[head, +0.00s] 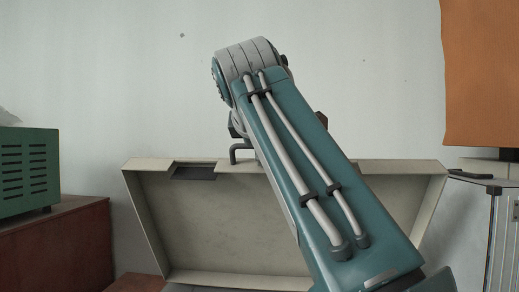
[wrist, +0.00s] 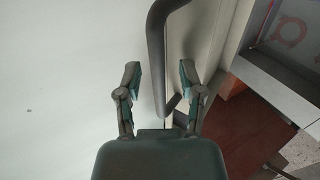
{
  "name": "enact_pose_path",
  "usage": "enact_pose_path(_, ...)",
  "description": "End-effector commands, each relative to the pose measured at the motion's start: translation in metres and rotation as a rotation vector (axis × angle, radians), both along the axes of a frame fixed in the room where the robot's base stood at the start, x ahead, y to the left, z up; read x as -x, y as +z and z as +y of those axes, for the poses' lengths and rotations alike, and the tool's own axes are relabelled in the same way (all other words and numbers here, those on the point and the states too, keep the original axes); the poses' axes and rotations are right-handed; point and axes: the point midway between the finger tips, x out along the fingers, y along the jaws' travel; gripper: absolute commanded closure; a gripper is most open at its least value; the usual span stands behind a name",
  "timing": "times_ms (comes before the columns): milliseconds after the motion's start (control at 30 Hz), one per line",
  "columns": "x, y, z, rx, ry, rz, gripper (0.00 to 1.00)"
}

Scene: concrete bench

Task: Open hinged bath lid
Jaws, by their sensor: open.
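The bath lid (head: 215,225) is a pale beige panel with raised rims. It stands up steeply in the head view, its hollow inner face towards me, with a dark notch near its top left. A dark grey bar handle (head: 240,152) shows at its top edge; it also shows in the wrist view (wrist: 156,50). My gripper (wrist: 159,75) is open, a finger on each side of the handle bar, with gaps showing. My arm covers part of the lid in the head view, and the gripper is mostly hidden there.
A green vented box (head: 28,170) stands on a red-brown cabinet (head: 55,245) at the left. An orange panel (head: 483,75) hangs at the upper right, above a pale metal-framed unit (head: 500,235). The plain wall behind is clear.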

Motion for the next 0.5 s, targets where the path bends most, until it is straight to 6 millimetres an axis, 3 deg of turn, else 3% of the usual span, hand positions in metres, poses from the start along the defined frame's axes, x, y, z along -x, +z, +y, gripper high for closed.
enact_pose_path(500, 0.060, 0.030, 0.011, 0.003, 0.003, 0.001, 0.50)
